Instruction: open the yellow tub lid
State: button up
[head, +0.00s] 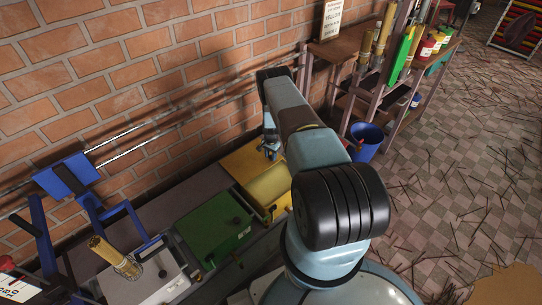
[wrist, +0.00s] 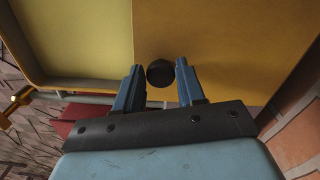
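The yellow tub (head: 268,187) stands at the right end of the row of tubs along the brick wall. In the wrist view, a flat darker-yellow lid panel (wrist: 215,45) lies beside a paler, rimmed yellow section (wrist: 75,40); I cannot tell how far the lid is open. A round black knob (wrist: 160,73) is on the panel, near its edge. My gripper (wrist: 160,72) is open, with one blue finger on each side of the knob and small gaps showing. In the head view my gripper (head: 270,148) is at the tub's far side, partly hidden by my arm.
The brick wall (head: 140,60) runs close behind. A blue bucket (head: 366,141) and a shelf (head: 350,47) are to the right.

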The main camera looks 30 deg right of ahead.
jog(key=o, duration=0.4)
jog(key=shift+d, duration=0.15)
jog(key=shift+c, duration=0.2)
jog(key=shift+r, duration=0.15)
notch_tip(320, 180, up, 13)
jog(key=shift+r, duration=0.2)
jog(key=shift+w+r, duration=0.1)
dwell(0.4)
